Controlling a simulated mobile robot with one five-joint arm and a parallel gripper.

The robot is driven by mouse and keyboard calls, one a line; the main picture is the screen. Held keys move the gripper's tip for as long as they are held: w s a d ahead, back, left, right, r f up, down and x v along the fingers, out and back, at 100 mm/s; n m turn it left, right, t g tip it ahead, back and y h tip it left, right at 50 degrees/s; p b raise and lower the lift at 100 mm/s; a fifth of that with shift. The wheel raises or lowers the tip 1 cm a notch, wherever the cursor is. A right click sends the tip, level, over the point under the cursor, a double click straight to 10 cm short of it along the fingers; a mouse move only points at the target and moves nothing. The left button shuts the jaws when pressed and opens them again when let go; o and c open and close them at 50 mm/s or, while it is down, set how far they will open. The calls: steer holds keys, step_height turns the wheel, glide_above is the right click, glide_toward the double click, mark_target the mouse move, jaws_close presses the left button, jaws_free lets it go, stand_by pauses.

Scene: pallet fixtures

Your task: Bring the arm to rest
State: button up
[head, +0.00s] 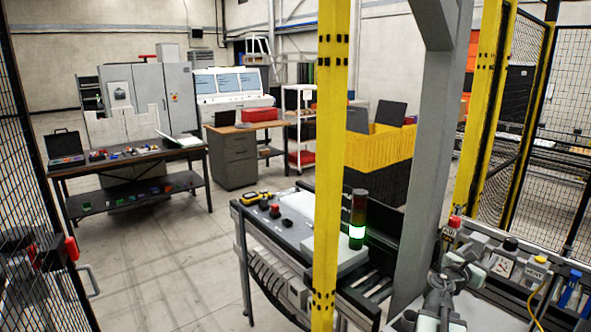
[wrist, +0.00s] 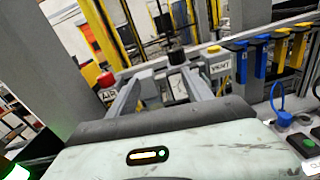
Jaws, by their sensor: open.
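My gripper (head: 452,278) shows at the bottom right of the head view, at the end of my grey arm, above the near edge of the fixture panel. In the wrist view my gripper (wrist: 158,84) has its two grey fingers spread apart, with nothing held between them. Beyond the fingers are a box labelled VENT (wrist: 217,66) and a red button (wrist: 106,79) above a partly hidden AIR label. I cannot tell whether the fingers touch anything.
A yellow post (head: 329,150) and a grey post (head: 433,150) stand close to my arm. A stack light (head: 357,215) glows green. Blue and yellow holders (wrist: 262,58) line the panel's right. A workbench (head: 130,160) stands left; the floor (head: 160,250) before it is clear.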

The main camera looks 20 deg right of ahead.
steer(key=w+a+f+m+g+y+b, duration=0.1)
steer(key=w+a+f+m+y, duration=0.25)
steer(key=a+f+m, duration=0.35)
steer(key=w+a+f+m+y+b, duration=0.15)
steer(key=w+a+f, duration=0.3)
steer(key=a, duration=0.45)
steer(key=w+a+f+m+g+y, duration=0.1)
steer(key=w+a+f+m+y, duration=0.3)
steer(key=a+f, duration=0.35)
steer(key=s+a+f+m+g+y, duration=0.1)
steer(key=a+f+m+y, duration=0.1)
steer(key=a, duration=1)
steer(key=a+f+m+g+y+b, duration=0.1)
steer(key=a+f+m+y, duration=0.2)
steer(key=a, duration=0.9)
steer(key=s+a+f+m+g+y+b, duration=0.1)
steer(key=a+f+m+y, duration=0.1)
steer(key=a, duration=1)
step_height(320, 180, down, 2)
steer(key=shift+s+a+f+m+y, duration=0.15)
steer(key=shift+s+a+m+y, duration=0.2)
steer(key=shift+y, duration=0.25)
